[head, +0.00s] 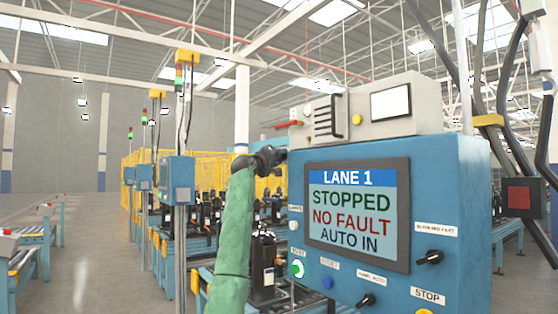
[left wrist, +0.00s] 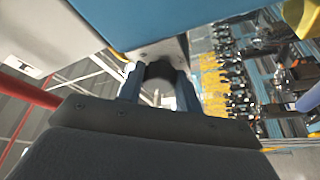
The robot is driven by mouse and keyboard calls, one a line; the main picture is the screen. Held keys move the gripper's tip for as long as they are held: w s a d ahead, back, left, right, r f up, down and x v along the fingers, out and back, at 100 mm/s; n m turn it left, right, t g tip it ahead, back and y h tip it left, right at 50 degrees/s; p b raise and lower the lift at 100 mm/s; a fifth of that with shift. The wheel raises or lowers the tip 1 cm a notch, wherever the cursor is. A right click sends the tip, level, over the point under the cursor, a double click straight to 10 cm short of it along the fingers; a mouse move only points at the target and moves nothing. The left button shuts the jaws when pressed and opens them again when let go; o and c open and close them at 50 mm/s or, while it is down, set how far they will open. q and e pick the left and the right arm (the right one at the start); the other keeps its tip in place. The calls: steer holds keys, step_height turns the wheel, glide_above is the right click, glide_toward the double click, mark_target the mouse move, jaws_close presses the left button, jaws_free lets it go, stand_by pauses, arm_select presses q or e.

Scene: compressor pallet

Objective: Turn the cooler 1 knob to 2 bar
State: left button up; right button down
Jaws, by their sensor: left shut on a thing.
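My left gripper (head: 270,159) is at the end of the green-sleeved arm, by the left side of the blue control cabinet (head: 470,200). In the left wrist view its two fingers (left wrist: 160,82) are on either side of a dark round knob (left wrist: 160,71) and shut on it. The knob sits in front of a pale metal plate next to a blue surface. The knob is hidden in the head view. I see no readable label, pointer or pressure reading for it. My right gripper is not in view.
The cabinet's screen (head: 358,211) reads LANE 1, STOPPED, NO FAULT, AUTO IN. Black switches (head: 429,257) and a green-ringed button (head: 297,268) are on its front. A pale box (head: 390,103) sits on top.

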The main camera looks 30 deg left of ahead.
arm_select(q)
steer(key=shift+n, duration=1)
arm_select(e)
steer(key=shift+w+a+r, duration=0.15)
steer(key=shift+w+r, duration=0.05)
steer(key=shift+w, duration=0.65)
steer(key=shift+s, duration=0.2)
arm_select(q)
steer(key=o, duration=1)
steer(key=shift+a, duration=0.1)
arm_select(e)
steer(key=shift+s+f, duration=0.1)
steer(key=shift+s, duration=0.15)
arm_select(q)
steer(key=shift+s, duration=0.1)
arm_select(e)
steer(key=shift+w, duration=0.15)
